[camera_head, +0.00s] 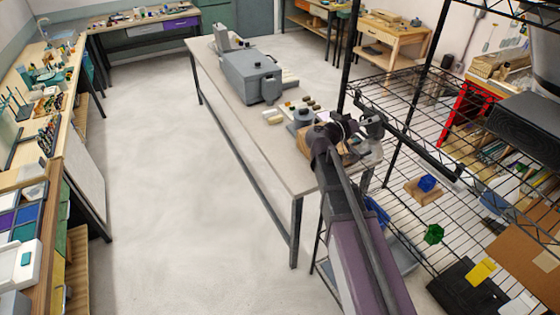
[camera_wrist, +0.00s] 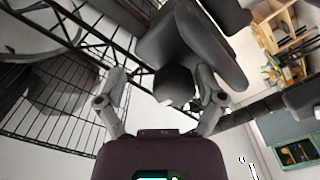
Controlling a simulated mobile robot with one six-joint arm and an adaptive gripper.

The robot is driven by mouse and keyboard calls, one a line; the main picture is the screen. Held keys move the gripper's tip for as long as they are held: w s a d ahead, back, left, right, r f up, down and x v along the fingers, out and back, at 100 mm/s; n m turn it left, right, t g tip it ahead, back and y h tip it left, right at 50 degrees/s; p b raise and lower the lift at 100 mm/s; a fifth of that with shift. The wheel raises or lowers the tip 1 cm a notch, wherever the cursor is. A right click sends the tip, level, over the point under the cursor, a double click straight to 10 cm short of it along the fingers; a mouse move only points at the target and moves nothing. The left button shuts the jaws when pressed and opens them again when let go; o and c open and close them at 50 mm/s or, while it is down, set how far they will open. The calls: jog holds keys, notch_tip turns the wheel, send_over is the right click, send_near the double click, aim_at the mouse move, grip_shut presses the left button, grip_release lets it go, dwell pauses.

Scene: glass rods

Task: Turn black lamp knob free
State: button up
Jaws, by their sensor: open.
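In the wrist view a black knob-like cylinder (camera_wrist: 173,82) sits between the fingers of my gripper (camera_wrist: 161,75). It joins a larger dark grey body (camera_wrist: 190,40) behind it, which may be part of the lamp. The fingers are open, one on each side. A gap shows at the left finger; I cannot tell whether the right finger touches. In the head view my gripper (camera_head: 369,124) is beside the black wire rack, above the end of the long table. The knob cannot be made out there, and the arm partly covers that area.
A black wire rack (camera_head: 405,90) stands close on the right, with a blue block (camera_head: 427,183), a green block (camera_head: 433,233) and a yellow piece (camera_head: 481,272). The long table (camera_head: 225,75) carries a grey machine (camera_head: 252,77) and small items. The floor (camera_head: 160,180) to the left is clear.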

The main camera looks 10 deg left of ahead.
jog(key=m, duration=0.5)
jog(key=shift+m, duration=0.3)
jog(key=m, duration=0.3)
jog(key=shift+s+d, duration=0.1)
jog(key=shift+s+m, duration=0.1)
jog(key=shift+m, duration=0.2)
jog(key=v, duration=1.4)
jog(key=s+a+f+n+t+y+b, duration=0.1)
jog(key=a+f+n+y+b, duration=0.2)
jog(key=n, duration=0.8)
jog(key=a+f+n+t+y+b, duration=0.1)
jog(key=a+f+n+y+b, duration=0.2)
jog(key=a+f+n, duration=0.4)
jog(key=shift+s+a+f+n+t+y+b, duration=0.3)
jog(key=shift+s+a+f+n+t+b, duration=0.1)
jog(key=shift+a+n, duration=2.05)
